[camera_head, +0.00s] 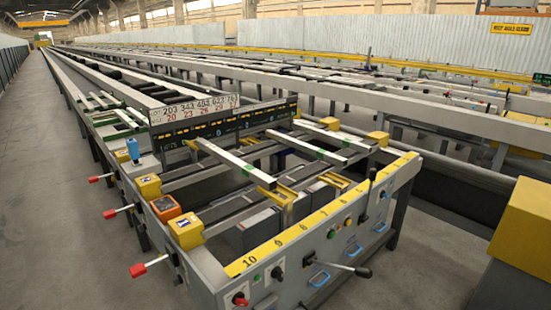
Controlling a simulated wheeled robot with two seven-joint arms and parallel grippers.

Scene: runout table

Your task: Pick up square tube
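Pale, straight square-section bars lie on the runout table (205,265); I cannot tell which one is the task's square tube. The nearest bar (235,163) slants from the numbered board down to the right, with a green patch near its front end. A second bar (305,147) lies to its right, roughly parallel, also with green on it. A third bar (336,136) lies farther right. The bars rest apart from each other on the table's cross supports. Neither of my grippers shows in the head view.
A numbered board (193,108) stands across the table behind the bars. Red-knobbed levers (110,213) stick out on the left, and a black-knobbed lever (363,272) at the front. A yellow block (526,222) stands at right. The left aisle floor (40,170) is clear.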

